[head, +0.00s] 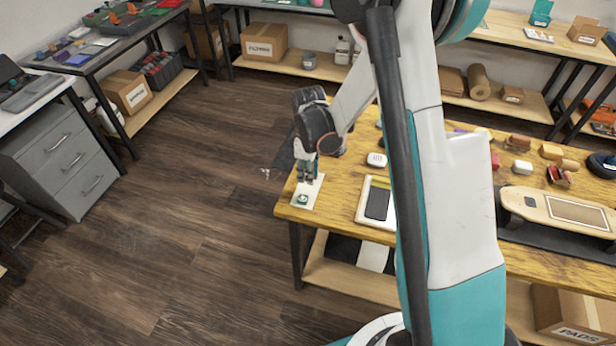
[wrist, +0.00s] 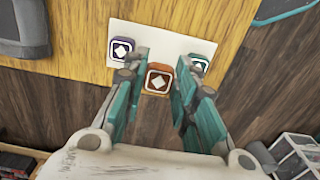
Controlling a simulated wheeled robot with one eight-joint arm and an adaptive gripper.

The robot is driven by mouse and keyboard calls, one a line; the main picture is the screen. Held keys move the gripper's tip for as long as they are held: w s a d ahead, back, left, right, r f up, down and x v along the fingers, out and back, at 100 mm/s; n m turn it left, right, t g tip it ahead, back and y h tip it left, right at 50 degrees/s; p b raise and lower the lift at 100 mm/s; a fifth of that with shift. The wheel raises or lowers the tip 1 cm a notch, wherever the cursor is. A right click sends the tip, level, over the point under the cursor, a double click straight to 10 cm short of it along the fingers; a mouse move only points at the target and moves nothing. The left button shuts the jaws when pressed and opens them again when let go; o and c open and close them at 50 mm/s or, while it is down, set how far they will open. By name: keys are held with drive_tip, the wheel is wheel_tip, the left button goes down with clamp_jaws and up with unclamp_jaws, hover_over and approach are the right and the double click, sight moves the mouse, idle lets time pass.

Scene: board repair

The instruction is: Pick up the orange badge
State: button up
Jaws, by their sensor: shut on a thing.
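The orange badge (wrist: 158,79) is a small rounded square with a white diamond mark. It sits between the two teal fingers of my gripper (wrist: 160,68) in the wrist view, and the gripper is shut on it. In the head view my gripper (head: 306,172) points down over the white card (head: 314,192) at the table's left corner. The orange badge cannot be made out there. Whether it still touches the card is unclear.
A purple badge (wrist: 122,50) lies on the card to the left, and a green badge (wrist: 200,64) lies to the right, partly behind a finger. The wooden table (head: 336,172) also holds a white box (head: 376,160), a phone-like slab (head: 377,204) and a skateboard (head: 540,207).

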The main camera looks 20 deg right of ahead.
wheel_tip(320, 180, up, 19)
drive_tip(key=p, duration=0.6)
drive_tip(key=shift+r+p, duration=0.2)
drive_tip(key=shift+p, duration=0.2)
drive_tip(key=shift+f, duration=0.1)
idle(0.3)
